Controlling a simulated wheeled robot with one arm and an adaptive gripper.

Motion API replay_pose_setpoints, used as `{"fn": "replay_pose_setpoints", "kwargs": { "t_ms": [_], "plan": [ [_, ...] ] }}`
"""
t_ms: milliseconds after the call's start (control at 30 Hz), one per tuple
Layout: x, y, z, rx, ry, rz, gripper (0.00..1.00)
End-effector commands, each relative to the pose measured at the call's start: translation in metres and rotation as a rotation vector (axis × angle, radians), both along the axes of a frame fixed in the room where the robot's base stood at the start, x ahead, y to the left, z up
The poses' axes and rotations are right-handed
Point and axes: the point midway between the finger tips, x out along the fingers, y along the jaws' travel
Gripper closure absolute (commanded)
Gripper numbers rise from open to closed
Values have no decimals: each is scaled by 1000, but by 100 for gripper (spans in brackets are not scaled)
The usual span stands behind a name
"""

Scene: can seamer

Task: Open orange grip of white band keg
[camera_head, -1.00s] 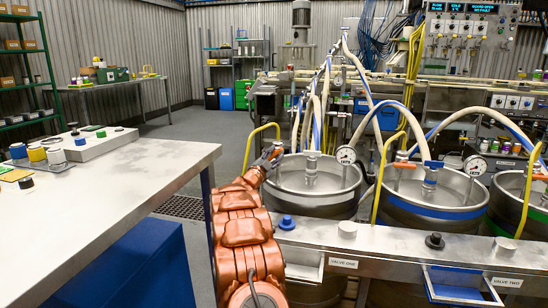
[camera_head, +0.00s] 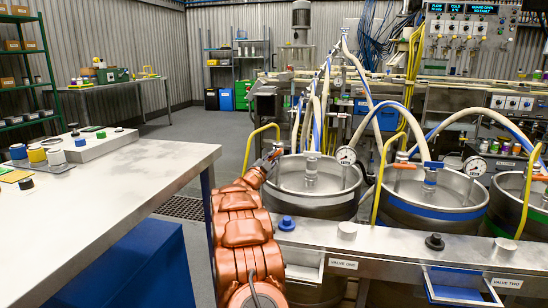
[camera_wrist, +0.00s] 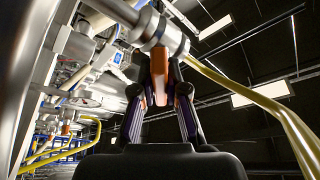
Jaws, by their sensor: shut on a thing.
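The white band keg (camera_head: 318,207) is the leftmost steel keg in the head view, with a hose coupler on its top. My gripper (camera_head: 269,161) is at the upper left of this keg's rim. In the wrist view, my gripper (camera_wrist: 161,78) has both fingers closed around the orange grip (camera_wrist: 160,94), which hangs from a steel valve fitting (camera_wrist: 165,32). The fingers hide part of the grip. In the head view the grip is small and mostly covered by my gripper.
A blue band keg (camera_head: 432,212) with its own orange grip (camera_head: 404,166) stands to the right. A yellow tube rail (camera_head: 247,143) rises close beside my gripper, and another (camera_wrist: 262,100) curves past it in the wrist view. A steel counter (camera_head: 400,250) runs in front.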

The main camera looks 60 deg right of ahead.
Motion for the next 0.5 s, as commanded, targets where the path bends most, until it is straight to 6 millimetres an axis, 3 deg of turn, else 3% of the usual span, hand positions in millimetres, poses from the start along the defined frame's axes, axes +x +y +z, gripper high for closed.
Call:
{"fn": "replay_pose_setpoints", "kwargs": {
  "t_ms": [500],
  "plan": [
    [-1,0,3,-106,299,0,100]
  ]
}}
